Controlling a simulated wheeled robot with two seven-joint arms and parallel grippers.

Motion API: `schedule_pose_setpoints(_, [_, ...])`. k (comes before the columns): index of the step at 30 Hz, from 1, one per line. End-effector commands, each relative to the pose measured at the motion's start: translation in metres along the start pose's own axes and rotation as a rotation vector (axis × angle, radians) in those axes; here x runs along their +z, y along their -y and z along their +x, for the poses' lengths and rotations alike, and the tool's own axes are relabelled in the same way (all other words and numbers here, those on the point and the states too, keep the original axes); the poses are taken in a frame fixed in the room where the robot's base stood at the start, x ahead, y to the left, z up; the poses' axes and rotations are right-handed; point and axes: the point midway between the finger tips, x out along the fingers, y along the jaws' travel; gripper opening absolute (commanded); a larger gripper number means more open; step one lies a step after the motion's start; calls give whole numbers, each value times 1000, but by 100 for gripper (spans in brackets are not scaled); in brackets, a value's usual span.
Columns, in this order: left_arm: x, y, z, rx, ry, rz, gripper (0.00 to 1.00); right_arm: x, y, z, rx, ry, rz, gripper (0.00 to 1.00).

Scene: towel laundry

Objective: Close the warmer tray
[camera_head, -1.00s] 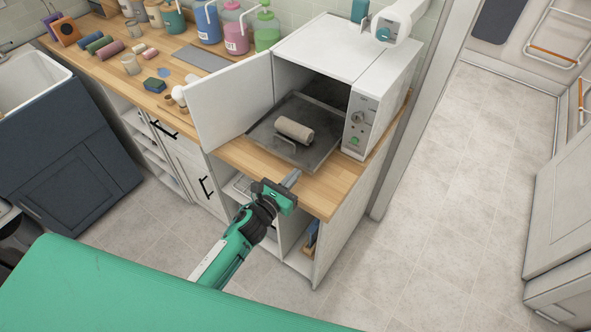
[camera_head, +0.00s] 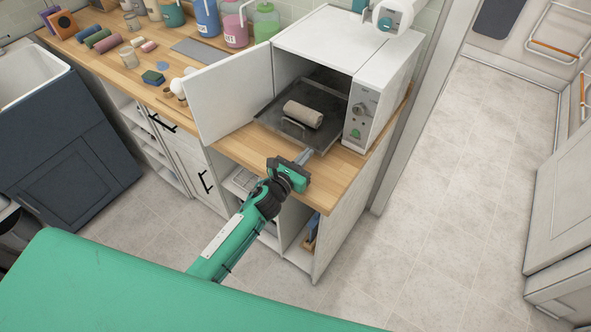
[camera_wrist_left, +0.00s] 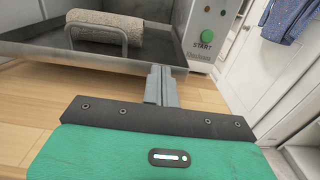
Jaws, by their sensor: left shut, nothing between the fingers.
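The white warmer (camera_head: 345,42) stands on the wooden counter with its door (camera_head: 232,98) swung open to the left. Its dark metal tray (camera_head: 325,138) is pulled part way out, with a rolled beige towel (camera_head: 303,114) lying on it behind the wire handle (camera_head: 293,127). My left gripper (camera_head: 306,156) is shut and empty, its fingertips close to the tray's front edge. In the left wrist view the closed fingers (camera_wrist_left: 160,84) point at the tray's front (camera_wrist_left: 110,62), right of the handle (camera_wrist_left: 97,38); I cannot tell whether they touch. My right gripper is not in view.
The warmer's control panel (camera_head: 359,118) with a green start button is right of the tray. Bottles, rolled towels and a sponge (camera_head: 153,77) crowd the counter to the left. Bare wood (camera_head: 250,152) lies in front of the warmer, above open shelves.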

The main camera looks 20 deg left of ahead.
Motion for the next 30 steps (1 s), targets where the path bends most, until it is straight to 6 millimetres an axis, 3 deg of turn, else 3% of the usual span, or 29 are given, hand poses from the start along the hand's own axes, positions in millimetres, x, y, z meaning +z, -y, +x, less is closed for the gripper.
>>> schedule_pose_setpoints(6, [-4, 0, 55, -1, 4, 3, 0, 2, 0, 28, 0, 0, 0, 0])
schedule_pose_setpoints(15, [-3, -1, 112, 0, 2, 3, 0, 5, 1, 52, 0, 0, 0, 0])
schedule_pose_setpoints(21, [-2, 0, 132, 1, 0, 0, 0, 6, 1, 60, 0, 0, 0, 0])
schedule_pose_setpoints(30, [2, 0, 140, 1, 2, 0, 0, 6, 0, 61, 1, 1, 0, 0])
